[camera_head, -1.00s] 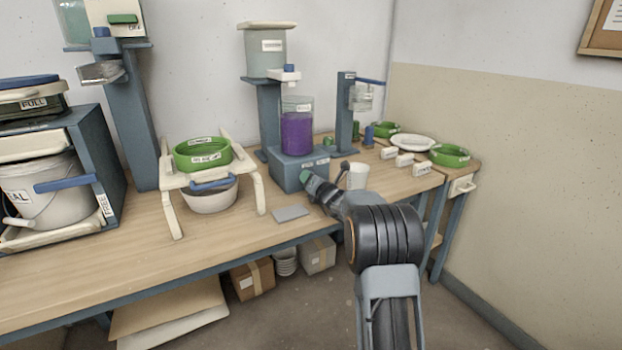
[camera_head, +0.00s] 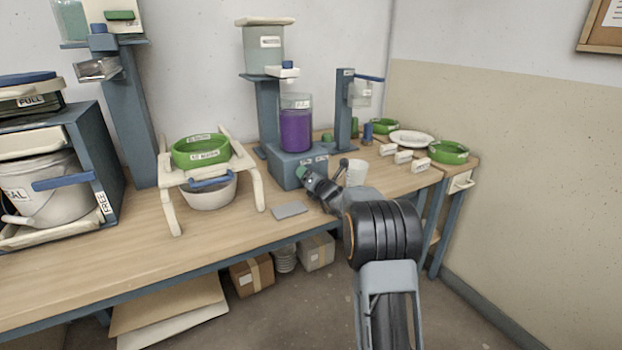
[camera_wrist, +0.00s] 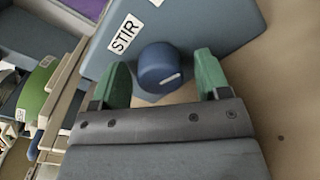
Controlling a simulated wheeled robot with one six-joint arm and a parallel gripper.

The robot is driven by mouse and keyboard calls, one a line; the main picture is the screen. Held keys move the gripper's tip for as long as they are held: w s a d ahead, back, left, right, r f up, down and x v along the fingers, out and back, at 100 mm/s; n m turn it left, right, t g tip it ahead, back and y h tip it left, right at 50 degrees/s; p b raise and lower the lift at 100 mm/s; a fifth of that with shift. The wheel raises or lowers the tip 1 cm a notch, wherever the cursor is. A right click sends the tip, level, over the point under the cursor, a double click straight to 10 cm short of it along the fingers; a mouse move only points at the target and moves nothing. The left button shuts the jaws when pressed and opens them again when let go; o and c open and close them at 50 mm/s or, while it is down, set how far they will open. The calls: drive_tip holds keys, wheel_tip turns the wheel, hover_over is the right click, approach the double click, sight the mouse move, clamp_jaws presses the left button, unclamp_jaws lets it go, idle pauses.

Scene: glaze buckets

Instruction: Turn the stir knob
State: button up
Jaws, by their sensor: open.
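The stir knob (camera_wrist: 160,68) is a blue cylinder with a white mark line, on the front of a blue-grey base beside a "STIR" label (camera_wrist: 124,34). My gripper (camera_wrist: 164,78) is open, with its green fingertips on either side of the knob and a visible gap on each side. In the head view, my gripper (camera_head: 303,174) is at the front of the stirrer base (camera_head: 285,166), and it hides the knob there. A clear vessel of purple glaze (camera_head: 296,130) stands on that base.
A white mug (camera_head: 356,172) stands just right of my gripper. A grey flat plate (camera_head: 289,210) lies on the bench in front. A white stand with a green sieve (camera_head: 201,151) over a bowl is to the left. White labelled blocks (camera_head: 403,157) are to the right.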

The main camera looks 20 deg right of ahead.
drive_tip(key=s+d+p, duration=0.1)
drive_tip(key=s, duration=1.2)
drive_tip(key=shift+s+d+r, duration=0.15)
drive_tip(key=shift+s, duration=0.25)
